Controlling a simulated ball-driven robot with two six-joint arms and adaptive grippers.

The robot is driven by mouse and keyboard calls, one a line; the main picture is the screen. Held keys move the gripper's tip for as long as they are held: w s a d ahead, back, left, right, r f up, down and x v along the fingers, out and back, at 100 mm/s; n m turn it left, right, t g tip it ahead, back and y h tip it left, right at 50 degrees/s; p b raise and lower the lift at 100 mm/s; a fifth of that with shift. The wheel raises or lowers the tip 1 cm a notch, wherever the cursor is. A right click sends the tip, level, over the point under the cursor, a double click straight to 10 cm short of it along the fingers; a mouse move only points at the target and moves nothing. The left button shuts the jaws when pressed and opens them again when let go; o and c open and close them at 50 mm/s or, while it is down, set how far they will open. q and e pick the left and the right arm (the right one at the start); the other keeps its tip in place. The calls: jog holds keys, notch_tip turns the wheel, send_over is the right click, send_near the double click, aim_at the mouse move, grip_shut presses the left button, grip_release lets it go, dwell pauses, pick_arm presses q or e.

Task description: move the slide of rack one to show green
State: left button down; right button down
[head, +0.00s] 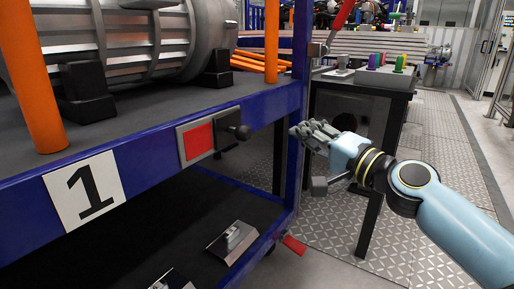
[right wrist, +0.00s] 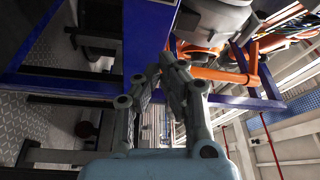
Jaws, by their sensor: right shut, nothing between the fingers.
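The blue rack carries a white sign with a black 1 (head: 85,190) on its front beam. On the beam to the right of the sign is the slide, a dark grey plate (head: 224,138) with a black knob (head: 239,131). A red field (head: 198,141) shows left of the slide; no green shows. My right gripper (head: 303,131) is to the right of the knob, apart from it, near the rack's corner post. Its fingers are shut and empty; they also show in the right wrist view (right wrist: 172,62). My left gripper is not in view.
A large grey metal drum unit (head: 140,45) and orange posts (head: 30,80) stand on the rack. A dark side table (head: 372,84) with coloured pegs stands behind my right gripper. A lower shelf (head: 130,245) holds small metal parts. The floor at the right is clear.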

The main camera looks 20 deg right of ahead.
aim_at(238, 131)
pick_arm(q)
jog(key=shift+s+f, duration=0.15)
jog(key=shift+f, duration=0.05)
pick_arm(e)
jog(key=shift+w+f, duration=0.1)
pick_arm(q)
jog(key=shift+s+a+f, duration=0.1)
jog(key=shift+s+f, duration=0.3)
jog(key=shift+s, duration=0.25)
pick_arm(e)
jog(key=w+a, duration=0.6)
jog(key=w, duration=0.1)
jog(key=shift+f, duration=0.15)
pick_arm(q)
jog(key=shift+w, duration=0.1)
pick_arm(e)
jog(key=shift+a, duration=0.15)
